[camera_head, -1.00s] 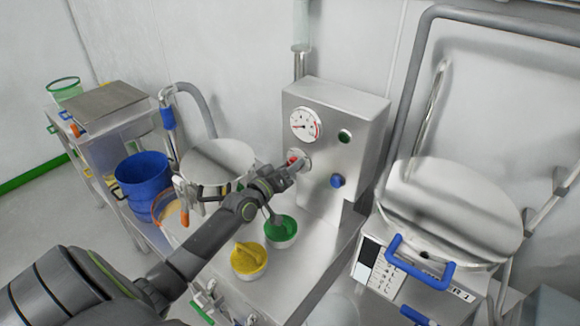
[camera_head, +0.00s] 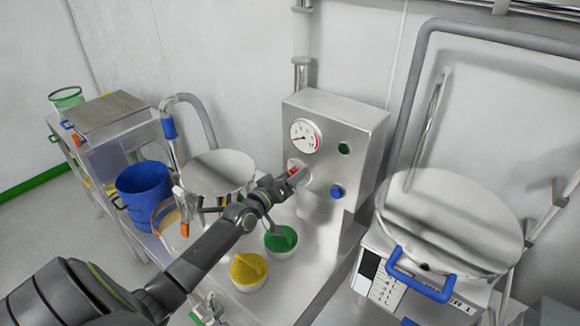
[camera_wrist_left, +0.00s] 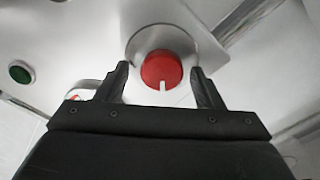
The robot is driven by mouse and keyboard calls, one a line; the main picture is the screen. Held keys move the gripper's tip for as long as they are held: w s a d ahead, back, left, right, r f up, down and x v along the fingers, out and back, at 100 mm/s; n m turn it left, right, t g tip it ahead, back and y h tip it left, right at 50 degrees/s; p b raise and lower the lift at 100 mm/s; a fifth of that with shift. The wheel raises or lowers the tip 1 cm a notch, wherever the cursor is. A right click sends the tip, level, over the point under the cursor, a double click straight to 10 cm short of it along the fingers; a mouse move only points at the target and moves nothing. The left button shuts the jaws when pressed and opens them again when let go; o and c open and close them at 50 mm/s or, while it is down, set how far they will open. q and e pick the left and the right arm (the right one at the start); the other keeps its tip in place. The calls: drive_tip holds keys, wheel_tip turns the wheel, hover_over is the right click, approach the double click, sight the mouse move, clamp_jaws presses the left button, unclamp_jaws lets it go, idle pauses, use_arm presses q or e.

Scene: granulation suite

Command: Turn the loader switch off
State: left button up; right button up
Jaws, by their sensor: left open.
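The loader switch is a round red knob (camera_wrist_left: 161,68) with a white mark pointing down in the left wrist view, on a round light plate. In the head view the red knob (camera_head: 292,172) shows only partly behind my gripper, on the front of the steel control box (camera_head: 365,135). My left gripper (camera_head: 297,178) is open at the box front. In the left wrist view its fingers (camera_wrist_left: 160,72) stand either side of the knob, with visible gaps. My right gripper is not in view.
The box also carries a gauge (camera_head: 305,136), a green light (camera_head: 344,148) and a blue knob (camera_head: 337,191). A lidded vessel (camera_head: 450,215) stands right, a blue bucket (camera_head: 144,191) left.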

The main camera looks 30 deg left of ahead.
sight(297, 143)
use_arm(q)
wheel_tip(297, 143, up, 9)
drive_tip(key=p, duration=0.5)
drive_tip(key=shift+f+p, duration=0.1)
drive_tip(key=shift+p, duration=0.25)
drive_tip(key=shift+r, duration=0.45)
